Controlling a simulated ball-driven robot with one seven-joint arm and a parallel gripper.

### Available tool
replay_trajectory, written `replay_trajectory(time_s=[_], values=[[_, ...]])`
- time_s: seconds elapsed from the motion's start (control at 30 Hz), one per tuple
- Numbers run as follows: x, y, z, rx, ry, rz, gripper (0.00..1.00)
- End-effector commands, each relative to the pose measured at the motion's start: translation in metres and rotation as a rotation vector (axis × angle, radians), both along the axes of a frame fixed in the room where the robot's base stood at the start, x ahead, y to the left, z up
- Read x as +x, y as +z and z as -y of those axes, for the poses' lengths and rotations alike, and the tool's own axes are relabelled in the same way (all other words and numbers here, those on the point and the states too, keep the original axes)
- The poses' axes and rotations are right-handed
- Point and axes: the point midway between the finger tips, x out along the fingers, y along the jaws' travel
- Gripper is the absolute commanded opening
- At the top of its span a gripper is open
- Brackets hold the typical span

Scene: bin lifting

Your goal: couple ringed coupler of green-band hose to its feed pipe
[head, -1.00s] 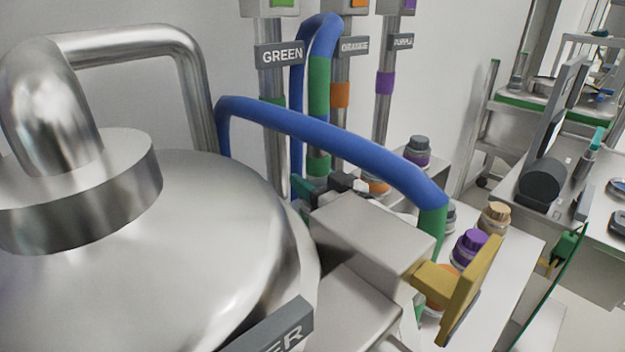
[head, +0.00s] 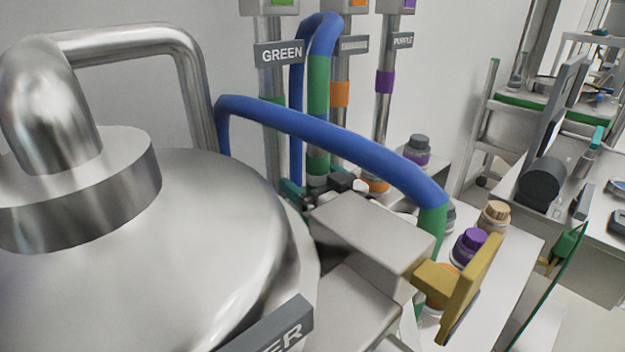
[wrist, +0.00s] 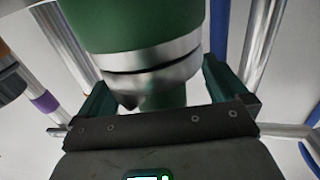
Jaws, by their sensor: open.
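A blue hose with green bands (head: 319,82) hangs in an arch beside the feed pipe marked GREEN (head: 272,135). Its lower green end meets a silver coupler (head: 317,181), which in the wrist view (wrist: 155,75) has a dark groove and a dark pointed piece at its lower edge. My gripper (head: 308,192) is low at this hose end. In the wrist view my gripper (wrist: 160,95) is open, with one dark green finger on each side of the coupler. Contact with the fingers cannot be told. The join between coupler and pipe is not clearly visible.
A large steel tank (head: 200,230) fills the left foreground. Another blue hose (head: 330,145) arches in front, its green end near a yellow handle (head: 468,290). Pipes marked orange (head: 340,120) and purple (head: 384,110) stand to the right. Capped bottles (head: 468,245) stand on a white bench.

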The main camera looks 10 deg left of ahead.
Motion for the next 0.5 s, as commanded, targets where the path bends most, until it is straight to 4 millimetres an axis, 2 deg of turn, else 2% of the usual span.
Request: replay_trajectory(time_s=[0.17, 0.5], values=[[0.0, 0.005, 0.0, 0.001, 0.0, 0.001, 1.0], [0.0, 0.03, 0.0, -0.001, -0.001, 0.002, 1.0]])
